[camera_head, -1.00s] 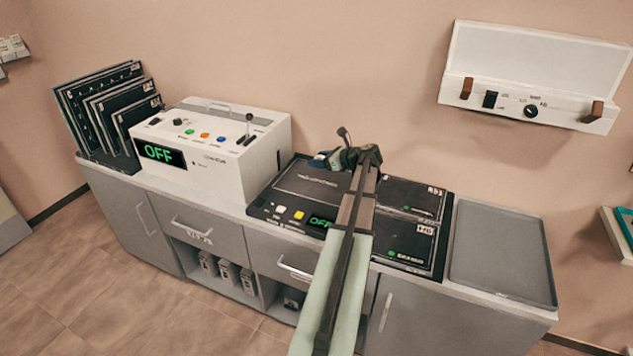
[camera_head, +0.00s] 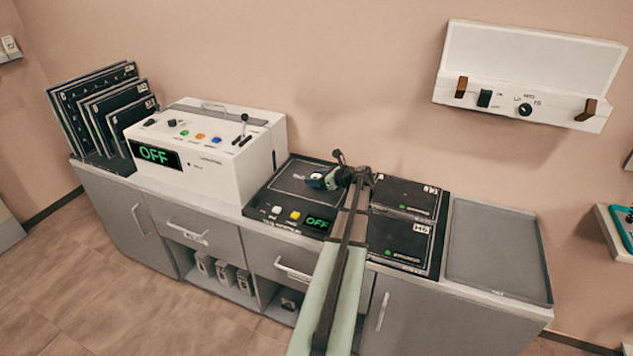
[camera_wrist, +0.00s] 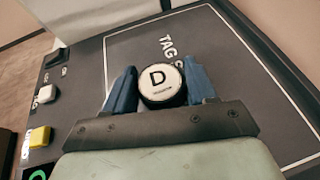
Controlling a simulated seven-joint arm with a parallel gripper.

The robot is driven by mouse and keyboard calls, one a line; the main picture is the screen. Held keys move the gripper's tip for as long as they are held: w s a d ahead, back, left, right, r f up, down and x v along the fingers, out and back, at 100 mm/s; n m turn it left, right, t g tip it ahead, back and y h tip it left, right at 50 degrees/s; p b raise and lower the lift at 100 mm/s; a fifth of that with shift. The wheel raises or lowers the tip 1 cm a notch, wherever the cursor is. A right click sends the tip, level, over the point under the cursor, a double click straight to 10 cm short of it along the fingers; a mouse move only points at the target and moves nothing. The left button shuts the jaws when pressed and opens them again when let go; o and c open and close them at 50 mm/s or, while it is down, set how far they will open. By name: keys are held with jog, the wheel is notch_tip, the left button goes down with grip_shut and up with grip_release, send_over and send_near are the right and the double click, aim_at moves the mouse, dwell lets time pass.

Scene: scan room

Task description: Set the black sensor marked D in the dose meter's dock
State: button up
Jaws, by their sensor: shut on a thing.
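The black sensor (camera_wrist: 160,98) has a round white face with a D on it. In the wrist view it sits between the two blue fingers of my gripper (camera_wrist: 161,88), which is shut on it. The white face points at the wrist camera. In the head view my gripper (camera_head: 321,181) is over the right part of a flat black pad (camera_head: 290,187) on the counter; the sensor cannot be made out there. The pad carries a white outline and lettering starting "TAG" in the wrist view (camera_wrist: 215,32). I cannot identify the dose meter or its dock.
A white machine (camera_head: 245,172) with a lever and a green OFF display stands left of the pad. Black panels (camera_head: 100,103) stand upright farther left. Two black cases (camera_head: 400,240) lie right of my arm. An empty grey tray (camera_head: 495,245) is at the right end.

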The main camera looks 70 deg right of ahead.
jog(key=shift+f, duration=0.65)
jog(key=shift+f, duration=0.15)
jog(key=o, duration=1.1)
jog(key=shift+s+r, duration=0.25)
jog(key=shift+r, duration=0.05)
jog(key=v, duration=1.1)
jog(key=shift+s+a+r, duration=0.1)
jog(key=shift+s+a, duration=0.05)
jog(key=shift+s, duration=0.05)
